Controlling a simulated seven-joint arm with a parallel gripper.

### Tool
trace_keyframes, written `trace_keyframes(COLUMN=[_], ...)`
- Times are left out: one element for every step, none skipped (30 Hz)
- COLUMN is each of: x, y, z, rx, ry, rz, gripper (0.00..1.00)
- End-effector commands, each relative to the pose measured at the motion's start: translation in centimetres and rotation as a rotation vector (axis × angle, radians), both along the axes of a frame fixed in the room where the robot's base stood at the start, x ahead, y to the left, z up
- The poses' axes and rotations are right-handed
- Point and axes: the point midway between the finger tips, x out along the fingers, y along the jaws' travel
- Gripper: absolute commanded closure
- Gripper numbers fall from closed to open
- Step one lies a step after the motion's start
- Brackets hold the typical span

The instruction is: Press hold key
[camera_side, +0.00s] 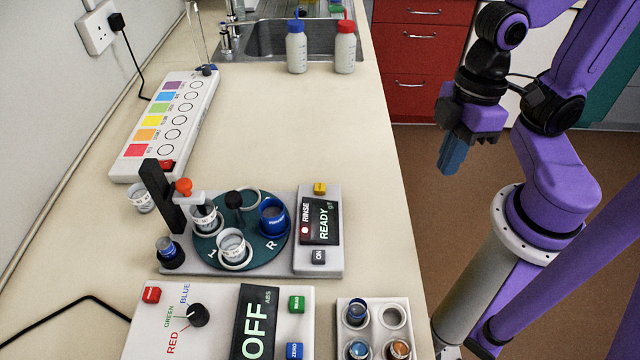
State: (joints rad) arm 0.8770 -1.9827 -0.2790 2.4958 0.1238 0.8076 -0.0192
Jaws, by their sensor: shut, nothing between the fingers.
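My gripper (449,166) has blue fingers, shut and empty, pointing down. It appears right of the bench, well away from every key. No key has a label I can clearly read as HOLD. The photometer box (222,300) at the front shows OFF. It carries a red key (151,294) with a small unclear label, a green key (296,304) and a blue ZERO key (295,350).
The turntable (262,257) carries several cups beside a dark upright post (161,196). A rack (372,324) with vials stands at the front right. A colour strip panel (168,124) lies at back left. Two bottles (297,48) (345,48) stand near the sink. The back-middle bench is clear.

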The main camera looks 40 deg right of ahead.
Motion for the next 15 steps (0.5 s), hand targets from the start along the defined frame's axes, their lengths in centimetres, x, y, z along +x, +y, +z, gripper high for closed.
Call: trace_keyframes(x=[-0.1, -0.1, -0.1, 0.0, 0.2, 0.4, 0.7, 1.0, 1.4, 1.8, 2.3, 2.9, 3.5, 4.1, 4.9], y=[1.4, 2.3, 3.6, 4.6, 5.6, 6.8, 7.6, 8.5, 9.5, 10.3, 11.0, 11.8, 12.4, 13.0, 13.6], z=[0.0, 0.1, 0.2, 0.3, 0.5, 0.7, 0.9, 1.1, 1.3, 1.5, 1.7, 1.9, 2.1, 2.3, 2.4], rx=[0.05, 0.087, 0.136, 0.176, 0.215, 0.263, 0.299, 0.333, 0.376, 0.407, 0.438, 0.476, 0.503, 0.529, 0.559], ry=[0.016, 0.026, 0.04, 0.049, 0.057, 0.065, 0.069, 0.072, 0.076, 0.076, 0.074, 0.073, 0.068, 0.063, 0.055], rz=[-0.025, -0.045, -0.075, -0.101, -0.13, -0.169, -0.199, -0.231, -0.275, -0.31, -0.345, -0.394, -0.433, -0.472, -0.524], gripper=[1.0, 1.0, 1.0, 1.0, 1.0, 1.0, 1.0, 1.0, 1.0, 1.0, 1.0, 1.0, 1.0, 1.0, 1.0])
